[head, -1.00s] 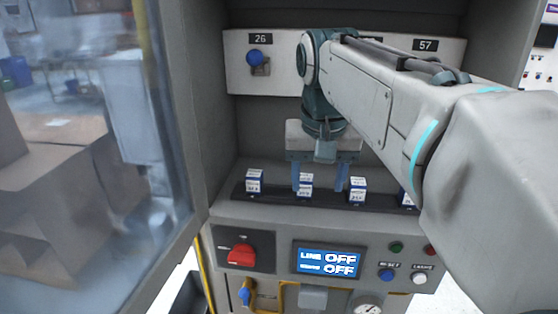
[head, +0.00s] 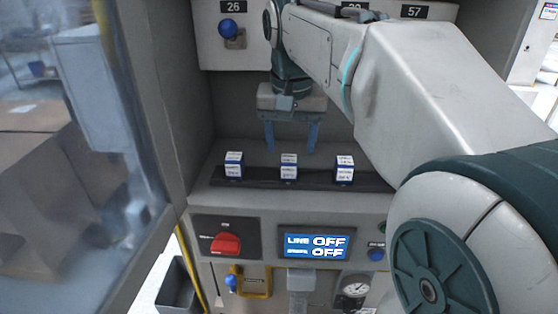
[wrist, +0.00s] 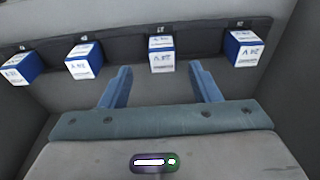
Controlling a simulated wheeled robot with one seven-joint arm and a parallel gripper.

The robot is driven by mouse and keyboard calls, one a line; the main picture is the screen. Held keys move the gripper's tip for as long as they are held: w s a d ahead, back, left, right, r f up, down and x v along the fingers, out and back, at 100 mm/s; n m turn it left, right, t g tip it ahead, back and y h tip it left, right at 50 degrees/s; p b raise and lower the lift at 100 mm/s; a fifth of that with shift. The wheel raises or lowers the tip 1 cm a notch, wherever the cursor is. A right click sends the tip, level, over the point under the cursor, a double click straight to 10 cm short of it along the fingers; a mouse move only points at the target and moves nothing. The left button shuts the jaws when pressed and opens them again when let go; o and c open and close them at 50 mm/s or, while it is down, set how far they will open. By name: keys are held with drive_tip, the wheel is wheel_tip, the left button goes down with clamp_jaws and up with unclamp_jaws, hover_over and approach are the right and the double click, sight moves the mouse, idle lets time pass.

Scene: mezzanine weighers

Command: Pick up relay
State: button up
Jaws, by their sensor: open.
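The relays are small white-and-blue cubes in a row on a black rail. In the head view the left relay (head: 234,166), middle relay (head: 289,167) and right relay (head: 344,169) show. The wrist view shows several, including one relay (wrist: 161,54) lying roughly between the lines of my fingers, beyond their tips. My gripper (head: 291,143) points down with its two blue fingers apart and empty. Its tips appear above and behind the middle relay, not touching it. In the wrist view my gripper (wrist: 160,72) is also open. My arm hides the rail's right end in the head view.
The black rail (head: 262,182) sits on a ledge inside a grey cabinet. Below are a red switch (head: 226,243) and a display (head: 314,245) reading OFF. A glass door (head: 75,150) stands at the left. A labelled white panel is at the back.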

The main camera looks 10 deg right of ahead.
sight(289, 158)
drive_tip(key=shift+w+f+p, duration=0.2)
drive_tip(key=shift+w+f, duration=0.05)
drive_tip(key=shift+f, duration=1.1)
drive_tip(key=shift+w+f+p, duration=0.2)
drive_tip(key=shift+w+f, duration=0.05)
drive_tip(key=shift+f, duration=1.05)
drive_tip(key=c, duration=1.1)
